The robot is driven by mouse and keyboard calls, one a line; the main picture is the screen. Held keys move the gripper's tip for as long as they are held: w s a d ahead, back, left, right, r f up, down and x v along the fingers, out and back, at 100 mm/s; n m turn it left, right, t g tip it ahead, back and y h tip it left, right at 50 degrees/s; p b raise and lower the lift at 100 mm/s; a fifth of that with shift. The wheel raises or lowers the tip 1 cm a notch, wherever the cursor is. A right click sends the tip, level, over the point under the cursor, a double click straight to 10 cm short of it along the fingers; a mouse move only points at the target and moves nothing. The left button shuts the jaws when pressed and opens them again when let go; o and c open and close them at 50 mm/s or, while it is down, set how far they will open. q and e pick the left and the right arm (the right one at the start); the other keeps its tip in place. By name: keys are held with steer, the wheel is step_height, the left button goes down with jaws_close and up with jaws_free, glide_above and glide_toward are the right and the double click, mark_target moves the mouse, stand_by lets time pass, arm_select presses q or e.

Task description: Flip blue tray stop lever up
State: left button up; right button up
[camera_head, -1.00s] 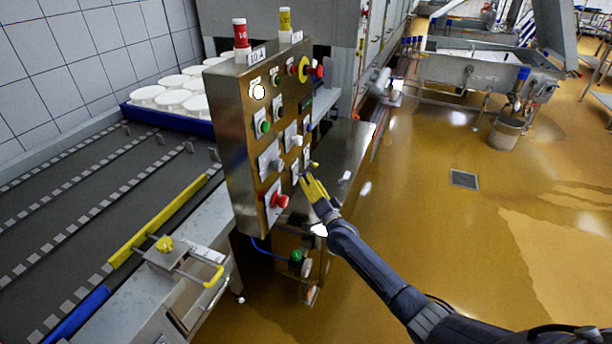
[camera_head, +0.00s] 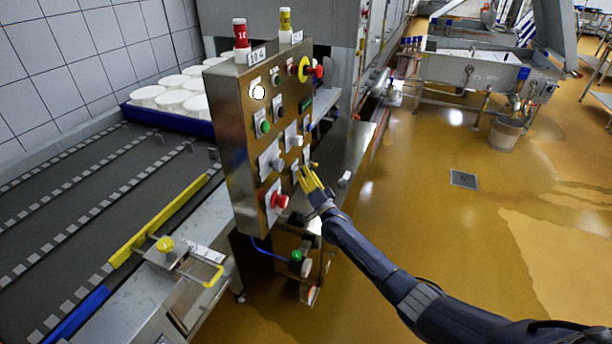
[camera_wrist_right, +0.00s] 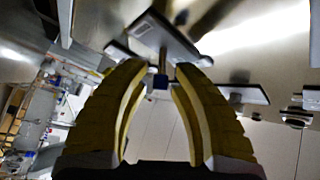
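A steel control panel (camera_head: 238,165) with knobs, levers and buttons stands left of centre in the head view. My right gripper (camera_head: 306,172) is at its lower right part, with yellow fingers pointing at the panel. In the right wrist view the gripper (camera_wrist_right: 160,80) is open. In the head view I cannot make out this lever behind the fingers. My left gripper is not in view.
A red mushroom button (camera_head: 279,201) sits just left of and below my right gripper. A blue tray (camera_head: 190,124) holds white moulds on the conveyor (camera_head: 95,190) at left. Open ochre floor (camera_head: 420,230) lies at right.

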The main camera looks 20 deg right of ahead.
jaws_close()
steer(key=shift+r, duration=0.1)
stand_by(0.3)
steer(key=shift+w+r+n+g, duration=0.1)
steer(key=shift+r+n+g, duration=0.2)
steer(key=shift+n+g, duration=0.25)
steer(key=shift+r, duration=0.1)
jaws_free()
steer(key=shift+d, duration=0.1)
steer(key=o, duration=0.4)
steer(key=shift+c, duration=0.2)
steer(key=shift+a+f, duration=0.2)
steer(key=v, duration=1.2)
steer(key=shift+r, duration=0.15)
steer(key=shift+d+n, duration=0.1)
steer(key=shift+n, duration=0.25)
